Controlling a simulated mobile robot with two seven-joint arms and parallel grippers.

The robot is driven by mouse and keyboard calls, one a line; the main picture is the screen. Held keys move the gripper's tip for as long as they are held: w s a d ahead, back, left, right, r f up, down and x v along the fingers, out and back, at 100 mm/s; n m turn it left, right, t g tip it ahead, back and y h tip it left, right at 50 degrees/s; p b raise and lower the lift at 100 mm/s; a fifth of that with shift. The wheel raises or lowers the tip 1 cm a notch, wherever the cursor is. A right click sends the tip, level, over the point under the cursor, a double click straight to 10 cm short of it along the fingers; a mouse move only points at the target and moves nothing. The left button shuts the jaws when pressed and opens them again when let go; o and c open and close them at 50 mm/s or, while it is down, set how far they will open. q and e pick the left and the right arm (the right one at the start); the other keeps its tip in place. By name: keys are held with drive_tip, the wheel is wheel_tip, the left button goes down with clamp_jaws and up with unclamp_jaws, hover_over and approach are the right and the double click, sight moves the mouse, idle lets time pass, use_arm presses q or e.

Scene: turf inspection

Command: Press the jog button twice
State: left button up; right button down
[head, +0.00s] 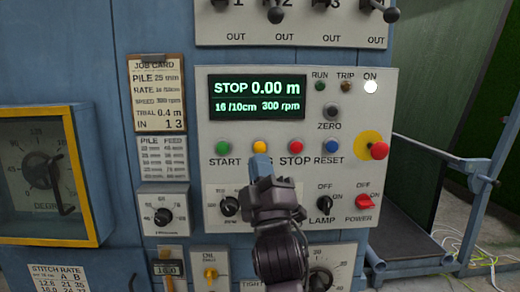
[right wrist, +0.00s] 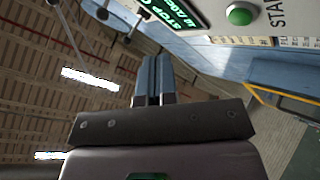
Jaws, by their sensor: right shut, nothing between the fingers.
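The yellow button (head: 260,146) sits in the button row of the grey control panel (head: 380,85), between the green START button (head: 222,147) and the red STOP button (head: 296,146). Its label is mostly hidden by my right gripper; only a final "G" shows. My right gripper (head: 261,166) is shut and empty, its blue fingertips just below the yellow button in the picture. I cannot tell whether they touch the panel. In the right wrist view, the shut fingers (right wrist: 153,78) show with the green button (right wrist: 240,15) at upper right. My left gripper is not in view.
The display (head: 257,97) reads STOP, 0.00 m, 300 rpm. The ON lamp (head: 371,87) is lit; RUN and TRIP look dark. The blue RESET button (head: 331,146) and a red mushroom button (head: 379,151) are to the right. Knobs lie below; levers (head: 275,14) stick out above.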

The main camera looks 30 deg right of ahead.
drive_tip(key=w+d, duration=0.3)
drive_tip(key=w, duration=0.3)
drive_tip(key=shift+d, duration=0.35)
drive_tip(key=shift+w+d, duration=0.1)
drive_tip(key=shift+w, duration=0.1)
idle(1.8)
drive_tip(key=shift+w+d, duration=0.15)
drive_tip(key=shift+w, duration=0.05)
drive_tip(key=shift+w+d, duration=0.25)
drive_tip(key=shift+w, duration=0.2)
idle(1.1)
drive_tip(key=shift+s, duration=0.1)
drive_tip(key=shift+s+a, duration=0.5)
drive_tip(key=shift+s, duration=0.2)
drive_tip(key=shift+s+a+p, duration=0.1)
drive_tip(key=shift+s+a, duration=0.35)
drive_tip(key=shift+s, duration=0.25)
drive_tip(key=shift+s+a+p, duration=0.1)
drive_tip(key=shift+s+a, duration=0.3)
drive_tip(key=shift+s, duration=0.35)
drive_tip(key=shift+s+a+p, duration=0.1)
drive_tip(key=shift+s+a, duration=0.35)
drive_tip(key=shift+s, duration=0.25)
idle(0.4)
